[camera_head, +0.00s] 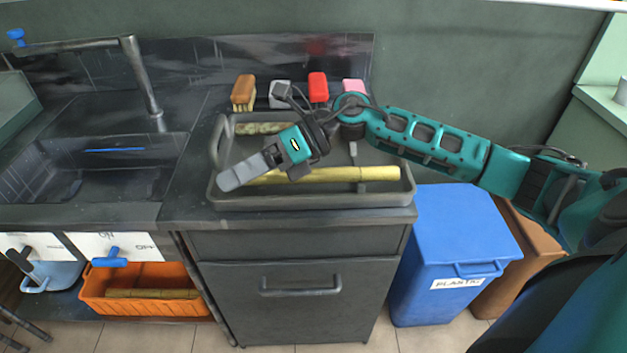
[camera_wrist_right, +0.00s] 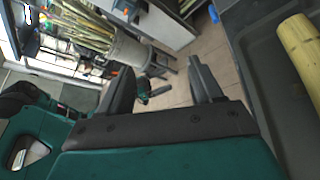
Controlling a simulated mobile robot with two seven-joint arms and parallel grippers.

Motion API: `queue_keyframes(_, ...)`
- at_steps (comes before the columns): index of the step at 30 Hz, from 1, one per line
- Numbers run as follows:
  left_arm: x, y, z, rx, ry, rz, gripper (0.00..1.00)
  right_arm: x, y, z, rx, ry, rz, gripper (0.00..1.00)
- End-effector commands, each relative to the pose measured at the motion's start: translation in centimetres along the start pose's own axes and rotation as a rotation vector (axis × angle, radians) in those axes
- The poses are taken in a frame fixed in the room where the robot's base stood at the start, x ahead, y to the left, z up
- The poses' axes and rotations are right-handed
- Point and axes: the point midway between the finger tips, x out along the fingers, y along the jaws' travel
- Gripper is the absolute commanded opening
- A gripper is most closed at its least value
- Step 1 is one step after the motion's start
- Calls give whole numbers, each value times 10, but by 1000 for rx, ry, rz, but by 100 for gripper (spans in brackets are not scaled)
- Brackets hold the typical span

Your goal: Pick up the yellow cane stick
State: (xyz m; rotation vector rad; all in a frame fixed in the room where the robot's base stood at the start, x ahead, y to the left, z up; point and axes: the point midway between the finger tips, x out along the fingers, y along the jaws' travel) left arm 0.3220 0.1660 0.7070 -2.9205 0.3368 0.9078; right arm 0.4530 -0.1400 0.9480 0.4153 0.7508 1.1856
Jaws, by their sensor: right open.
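The yellow cane stick (camera_head: 340,174) lies lengthwise in the dark tray (camera_head: 310,203) on the counter. Its left part is partly hidden behind my right gripper (camera_head: 230,181) in the head view. In the right wrist view the stick (camera_wrist_right: 303,50) shows at the right edge, inside the tray (camera_wrist_right: 252,50) and outside the jaws. My right gripper (camera_wrist_right: 165,82) is open and empty, with floor showing between its fingers. It is over the left front part of the tray, reaching in from the right. My left gripper is not in view.
A greenish, mottled piece (camera_head: 262,128) lies at the tray's back. Several brushes and sponges, including a red one (camera_head: 318,87), stand behind it. A sink (camera_head: 110,165) with a faucet (camera_head: 145,85) is at left. A blue bin (camera_head: 455,245) and an orange crate (camera_head: 150,285) stand below.

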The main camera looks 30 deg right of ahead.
Motion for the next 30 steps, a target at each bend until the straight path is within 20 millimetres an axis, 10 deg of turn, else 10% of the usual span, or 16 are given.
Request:
queue_keyframes(9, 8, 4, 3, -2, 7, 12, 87, -156, -63, 2, -426, 580, -470, 65)
queue_keyframes(13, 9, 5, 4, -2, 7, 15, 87, -191, -68, 3, -449, 677, -554, 65)
queue_keyframes(30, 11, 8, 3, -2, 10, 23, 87, -154, -116, -32, -451, 704, -575, 65)
